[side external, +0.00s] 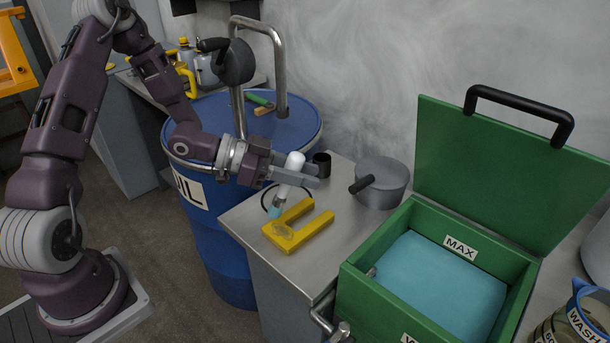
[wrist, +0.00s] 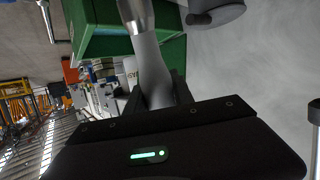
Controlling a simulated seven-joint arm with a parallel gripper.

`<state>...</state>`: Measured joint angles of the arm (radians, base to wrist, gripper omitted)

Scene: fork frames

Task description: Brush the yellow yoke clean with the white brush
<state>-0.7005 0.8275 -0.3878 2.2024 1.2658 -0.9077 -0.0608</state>
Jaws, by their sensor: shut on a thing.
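The yellow yoke (side external: 312,229) is a U-shaped block lying flat on the grey bench top, with a dull smudge on its near left corner. My gripper (side external: 301,178) is shut on the white brush (side external: 295,162), above and behind the yoke. The brush is tilted, its rounded white end up and its teal-tinted bristle end down beside the yoke's far left arm. I cannot tell whether the bristles touch the yoke. In the wrist view the brush (wrist: 151,68) runs up from between the fingers; the yoke does not show there.
A green open box (side external: 365,283) with blue liquid marked MAX stands at the right, its lid (side external: 490,170) raised. A grey lidded pot (side external: 383,185) and a black cup (side external: 322,164) stand behind the yoke. A blue oil drum (side external: 215,235) is at the left.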

